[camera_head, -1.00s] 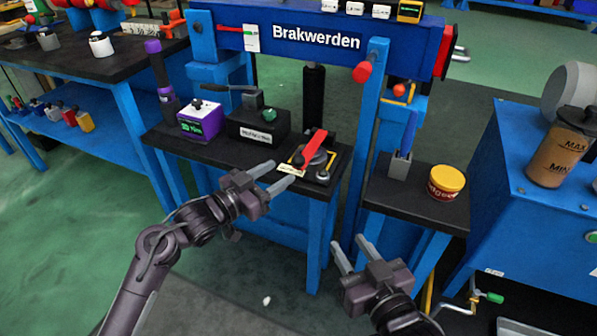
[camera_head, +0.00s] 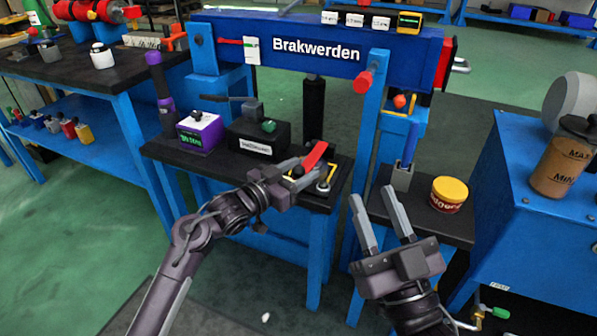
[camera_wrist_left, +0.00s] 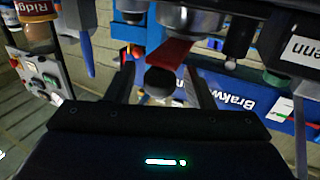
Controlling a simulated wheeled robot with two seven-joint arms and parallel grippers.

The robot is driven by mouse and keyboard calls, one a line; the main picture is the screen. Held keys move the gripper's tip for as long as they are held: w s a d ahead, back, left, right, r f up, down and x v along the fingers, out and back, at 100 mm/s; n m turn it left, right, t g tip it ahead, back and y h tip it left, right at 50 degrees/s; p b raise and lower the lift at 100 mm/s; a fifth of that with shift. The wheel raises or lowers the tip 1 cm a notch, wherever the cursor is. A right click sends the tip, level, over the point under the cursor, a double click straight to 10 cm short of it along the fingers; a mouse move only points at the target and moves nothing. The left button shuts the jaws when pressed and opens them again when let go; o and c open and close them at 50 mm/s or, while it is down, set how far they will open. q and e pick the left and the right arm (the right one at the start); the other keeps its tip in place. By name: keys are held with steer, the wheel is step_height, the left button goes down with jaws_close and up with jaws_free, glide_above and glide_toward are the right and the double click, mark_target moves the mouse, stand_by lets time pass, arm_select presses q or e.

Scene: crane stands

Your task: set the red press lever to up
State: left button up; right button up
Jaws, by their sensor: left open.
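The red press lever (camera_head: 315,154) stands on a small plate with yellow edging at the right end of the black bench under the blue press. It slants up and to the right in the head view. My left gripper (camera_head: 308,172) is open, with its fingers at the lever's base and partly covering the plate. In the left wrist view the red lever (camera_wrist_left: 171,53) shows just beyond the open fingers (camera_wrist_left: 162,82), and nothing is clearly held. Contact cannot be told. My right gripper (camera_head: 373,196) is open and empty in front of the right-hand shelf.
A black labelled box (camera_head: 258,138) and a purple-and-white box (camera_head: 199,132) stand left of the lever. A blue press post (camera_head: 364,135) rises to its right. A yellow-lidded tub (camera_head: 449,194) and a blue-handled tool (camera_head: 408,150) are on the right shelf.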

arm_select(q)
jaws_close()
stand_by(0.3)
